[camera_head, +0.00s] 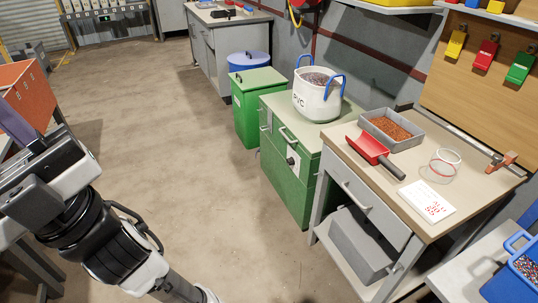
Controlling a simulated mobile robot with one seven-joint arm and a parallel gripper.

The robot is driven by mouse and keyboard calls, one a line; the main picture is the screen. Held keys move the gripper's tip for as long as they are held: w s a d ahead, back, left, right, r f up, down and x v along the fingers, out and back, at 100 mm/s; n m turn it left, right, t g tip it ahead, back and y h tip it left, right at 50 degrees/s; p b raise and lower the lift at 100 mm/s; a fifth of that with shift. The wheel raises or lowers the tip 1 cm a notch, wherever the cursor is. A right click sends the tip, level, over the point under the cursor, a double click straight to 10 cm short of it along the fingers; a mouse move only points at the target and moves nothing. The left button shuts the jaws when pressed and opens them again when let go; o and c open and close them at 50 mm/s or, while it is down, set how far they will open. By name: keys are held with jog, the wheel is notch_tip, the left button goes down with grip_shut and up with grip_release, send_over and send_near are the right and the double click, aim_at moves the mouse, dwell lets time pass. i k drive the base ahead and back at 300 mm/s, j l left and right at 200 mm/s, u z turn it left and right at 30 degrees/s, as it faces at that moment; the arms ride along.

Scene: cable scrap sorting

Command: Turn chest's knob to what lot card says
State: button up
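The green chest (285,189) stands right of centre, against the left end of the workbench. A small dark knob (291,161) sits on a pale plate on its front, below a bar handle. Its pointing direction is too small to tell. A white card with red marks (427,202), which looks like the lot card, lies flat on the workbench near its front edge. I cannot read its marks at this size and angle. My arm fills the lower left, well apart from the chest. No gripper fingertips are clearly visible.
A white PVC bag (317,97) with blue handles stands on the chest. The workbench (375,185) holds a red scoop (370,150), a grey tray of copper scrap (370,119) and a clear jar (441,167). A green bin (257,101) stands behind the chest. Open floor lies to its left.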

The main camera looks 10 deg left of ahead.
aim_at(290, 161)
jog(key=i+j+u, duration=0.25)
jog(key=i+j, duration=0.5)
jog(key=i+j+u, duration=0.25)
jog(key=i+j, duration=0.6)
